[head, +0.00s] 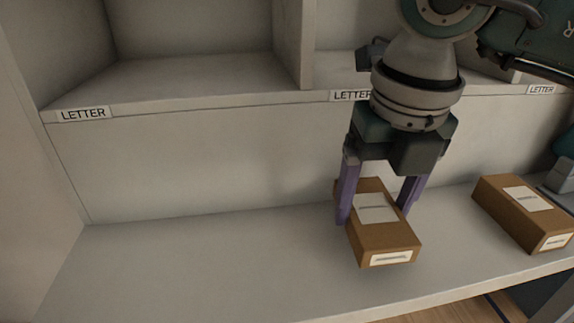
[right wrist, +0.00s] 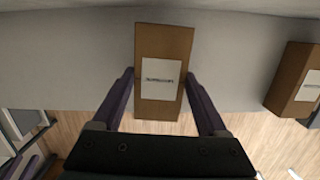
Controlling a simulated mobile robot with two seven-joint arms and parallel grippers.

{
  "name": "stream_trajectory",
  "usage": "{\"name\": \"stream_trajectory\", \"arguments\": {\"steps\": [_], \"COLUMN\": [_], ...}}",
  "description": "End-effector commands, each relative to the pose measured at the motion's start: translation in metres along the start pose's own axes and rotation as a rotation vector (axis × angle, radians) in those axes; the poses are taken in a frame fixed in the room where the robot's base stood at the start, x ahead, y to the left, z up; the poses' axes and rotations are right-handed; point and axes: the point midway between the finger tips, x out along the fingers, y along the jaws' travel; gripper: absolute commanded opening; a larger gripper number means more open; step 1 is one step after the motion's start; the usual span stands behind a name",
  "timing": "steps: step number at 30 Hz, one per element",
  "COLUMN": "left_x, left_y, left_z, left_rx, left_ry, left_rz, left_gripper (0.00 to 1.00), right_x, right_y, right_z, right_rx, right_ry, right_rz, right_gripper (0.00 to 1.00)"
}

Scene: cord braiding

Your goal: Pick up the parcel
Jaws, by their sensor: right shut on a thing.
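A brown box-shaped parcel (head: 385,245) with a white label on top and another on its front end is at the lower shelf, right of centre. My right gripper (head: 373,214) reaches down from above with its purple fingers on either side of this parcel, shut on it. In the right wrist view the parcel (right wrist: 164,42) lies between the two fingers (right wrist: 162,85). I cannot tell whether its underside touches the shelf. A second, similar parcel (head: 520,232) lies apart to the right, and it also shows in the right wrist view (right wrist: 292,80).
The lower shelf (head: 200,270) is bare to the left of the held parcel. Above and behind are open compartments with LETTER tags (head: 83,114) along their front edge. A side wall (head: 30,170) bounds the left. Wooden floor (head: 480,308) shows beyond the front edge.

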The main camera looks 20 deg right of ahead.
Motion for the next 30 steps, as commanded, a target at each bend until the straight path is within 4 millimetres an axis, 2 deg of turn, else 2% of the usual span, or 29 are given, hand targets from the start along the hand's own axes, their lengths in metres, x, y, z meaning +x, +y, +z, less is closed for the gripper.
{"name": "stream_trajectory", "arguments": {"steps": [1, 9, 16, 21, 30], "left_x": [-0.004, -0.017, -0.025, -0.032, -0.032], "left_y": [0.000, 0.000, -0.001, -0.003, -0.003], "left_z": [-0.002, -0.006, -0.008, -0.010, -0.010], "left_rx": [-0.001, 0.000, 0.002, 0.007, 0.010], "left_ry": [0.000, 0.001, 0.000, 0.000, -0.001], "left_rz": [0.001, 0.000, -0.001, -0.005, -0.007], "left_gripper": [0.50, 0.50, 0.50, 0.50, 0.50], "right_x": [-0.015, -0.097, -0.149, -0.166, -0.168], "right_y": [0.001, 0.001, 0.000, 0.000, 0.000], "right_z": [0.004, 0.016, 0.023, 0.026, 0.025], "right_rx": [0.000, 0.000, 0.000, 0.002, 0.001], "right_ry": [-0.006, -0.009, -0.005, -0.003, 0.001], "right_rz": [0.004, 0.004, 0.002, 0.000, 0.000], "right_gripper": [0.22, 0.22, 0.22, 0.22, 0.22]}}
